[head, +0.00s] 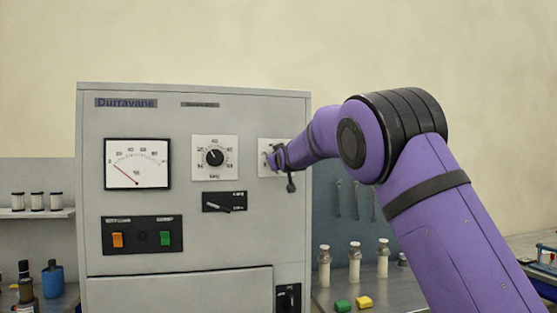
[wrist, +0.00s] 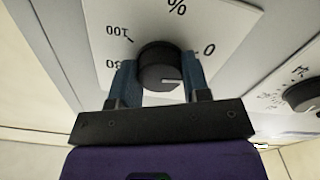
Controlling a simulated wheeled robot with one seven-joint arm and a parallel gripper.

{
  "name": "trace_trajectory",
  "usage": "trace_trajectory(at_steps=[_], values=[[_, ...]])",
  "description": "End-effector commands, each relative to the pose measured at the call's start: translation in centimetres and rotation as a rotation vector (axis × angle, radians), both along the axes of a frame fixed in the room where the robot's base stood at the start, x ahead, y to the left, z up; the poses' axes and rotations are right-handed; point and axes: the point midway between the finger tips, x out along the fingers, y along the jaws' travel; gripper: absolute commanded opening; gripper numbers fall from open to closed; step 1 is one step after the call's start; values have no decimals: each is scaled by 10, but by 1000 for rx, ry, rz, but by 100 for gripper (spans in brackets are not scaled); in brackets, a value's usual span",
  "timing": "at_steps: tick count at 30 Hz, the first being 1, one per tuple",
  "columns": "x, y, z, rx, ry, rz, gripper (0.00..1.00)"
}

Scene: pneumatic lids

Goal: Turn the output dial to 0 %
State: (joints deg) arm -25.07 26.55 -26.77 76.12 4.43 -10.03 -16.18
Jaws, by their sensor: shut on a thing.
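The output dial (wrist: 160,72) is a dark round knob on a white plate with a % sign and the figures 80, 100 and 0. My gripper (wrist: 160,85) has its two blue fingers on either side of the knob, shut on it. A white mark on the knob points to the right in the wrist view, below the 0 figure; I cannot tell the exact reading. In the head view my gripper (head: 278,158) reaches the plate (head: 264,147) at the panel's right and hides the knob. The needle of the % meter (head: 137,164) points up and left, near the low end.
Another dial (head: 214,157) on a white plate sits left of the output dial. Below it is a small lever switch (head: 224,202). An orange button (head: 117,240) and a green button (head: 165,238) are lower left. Several bottles (head: 354,260) stand on the bench to the right.

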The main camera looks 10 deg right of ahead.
Motion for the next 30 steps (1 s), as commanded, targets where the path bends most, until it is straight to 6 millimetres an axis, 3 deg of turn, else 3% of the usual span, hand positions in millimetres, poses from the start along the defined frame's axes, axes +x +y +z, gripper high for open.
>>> trace_trajectory(at_steps=[15, 30], values=[[0, 0, -2, -334, 4, 1, 20], [0, 0, -2, -394, 3, 0, 20]])
